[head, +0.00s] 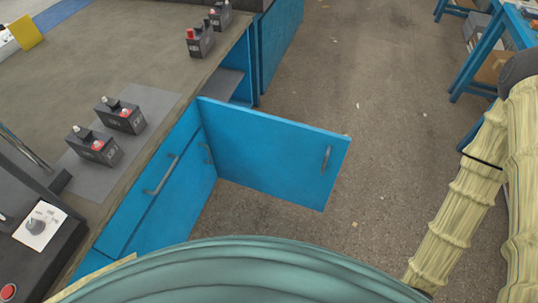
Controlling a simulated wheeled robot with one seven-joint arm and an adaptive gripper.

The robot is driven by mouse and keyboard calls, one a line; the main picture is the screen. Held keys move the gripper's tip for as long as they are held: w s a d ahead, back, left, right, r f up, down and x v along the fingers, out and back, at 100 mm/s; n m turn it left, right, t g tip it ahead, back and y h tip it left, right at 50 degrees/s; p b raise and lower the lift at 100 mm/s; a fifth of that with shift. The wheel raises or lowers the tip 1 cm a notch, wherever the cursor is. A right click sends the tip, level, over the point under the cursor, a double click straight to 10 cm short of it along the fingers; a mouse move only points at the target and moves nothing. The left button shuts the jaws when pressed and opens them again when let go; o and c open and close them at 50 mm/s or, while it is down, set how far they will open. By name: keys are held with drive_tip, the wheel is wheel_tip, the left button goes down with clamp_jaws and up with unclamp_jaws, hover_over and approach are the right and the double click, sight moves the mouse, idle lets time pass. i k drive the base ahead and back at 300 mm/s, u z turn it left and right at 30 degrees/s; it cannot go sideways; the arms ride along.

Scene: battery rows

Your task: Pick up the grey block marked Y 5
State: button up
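Several dark grey blocks with red and black caps stand on the bench top. Two are on a grey mat (154,101): one nearer block (100,154) and one just behind it to the right (125,122). Two more stand farther back near the bench's right edge: one block (203,46) and another behind it (222,19). Small pale markings show on some fronts, but they are too small to read, so I cannot tell which is Y 5. My gripper is not in view; only my sleeved arm shows at the right.
A blue cabinet door (270,152) stands open from the bench (85,50) into the floor space. A blue table (487,52) stands at the upper right. The floor (365,110) between is mostly clear.

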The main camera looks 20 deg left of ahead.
sight(198, 45)
drive_tip(key=u, duration=1.25)
drive_tip(key=k, duration=0.5)
drive_tip(key=z, duration=2.15)
drive_tip(key=i, duration=1.8)
drive_tip(key=u, duration=3.15)
